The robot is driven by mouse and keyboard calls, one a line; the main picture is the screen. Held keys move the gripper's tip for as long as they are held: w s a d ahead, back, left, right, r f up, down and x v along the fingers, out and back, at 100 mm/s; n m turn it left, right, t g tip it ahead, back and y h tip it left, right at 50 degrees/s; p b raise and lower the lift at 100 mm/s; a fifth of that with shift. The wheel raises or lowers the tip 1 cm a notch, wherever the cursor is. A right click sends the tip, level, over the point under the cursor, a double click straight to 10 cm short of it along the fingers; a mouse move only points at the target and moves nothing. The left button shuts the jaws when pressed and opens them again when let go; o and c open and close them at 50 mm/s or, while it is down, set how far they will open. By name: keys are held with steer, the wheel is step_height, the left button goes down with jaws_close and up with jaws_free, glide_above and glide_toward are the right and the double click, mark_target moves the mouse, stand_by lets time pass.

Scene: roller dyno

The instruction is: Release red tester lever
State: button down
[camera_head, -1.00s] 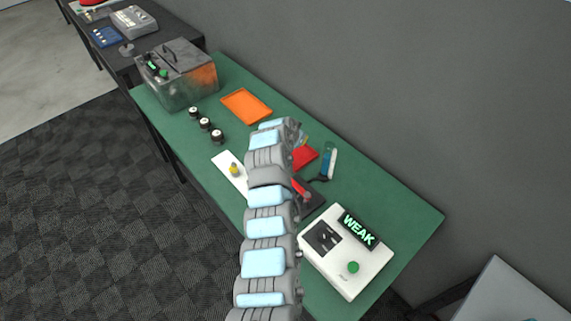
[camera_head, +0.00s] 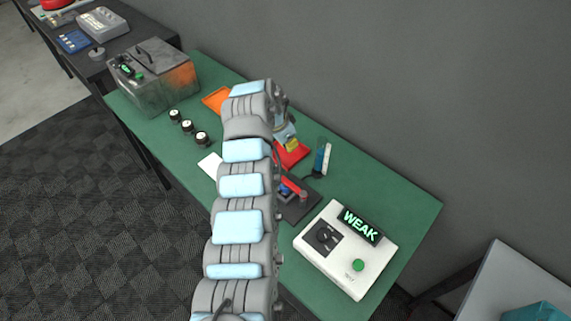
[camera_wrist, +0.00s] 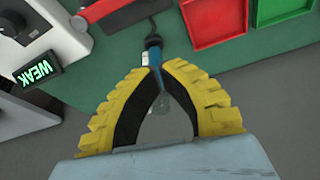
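The red tester lever (camera_head: 292,186) sits on a small dark base (camera_head: 298,209), partly hidden behind my arm in the head view. In the wrist view, the red lever (camera_wrist: 104,9) shows at the top edge, left of centre. My gripper (camera_wrist: 160,68) has yellow fingers with dark inner pads. Its tips are close together, with a narrow gap. It is apart from the lever. A blue item with a cable (camera_wrist: 154,56) shows beyond the tips, and I see no clear grip on it. In the head view, my gripper (camera_head: 289,140) is above the red tray.
The red tray (camera_head: 295,158) and the blue item (camera_head: 322,158) stand near the wall. A white tester (camera_head: 345,275) reads WEAK. An orange tray (camera_head: 214,99), several small jars (camera_head: 188,127) and a metal box (camera_head: 155,90) are farther left. The green table's right end (camera_head: 410,205) is clear.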

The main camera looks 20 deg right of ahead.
mark_target(290, 182)
steer(key=shift+x, duration=5.05)
steer(key=shift+s+a+r+p, duration=0.1)
steer(key=shift+s+a+p, duration=0.15)
steer(key=shift+a, duration=0.4)
steer(key=shift+s+a+f+p, duration=0.1)
steer(key=shift+a+p, duration=0.15)
steer(key=shift+a, duration=0.35)
steer(key=shift+s+a+r+p, duration=0.1)
steer(key=shift+s+a+p, duration=0.15)
steer(key=shift+a, duration=0.4)
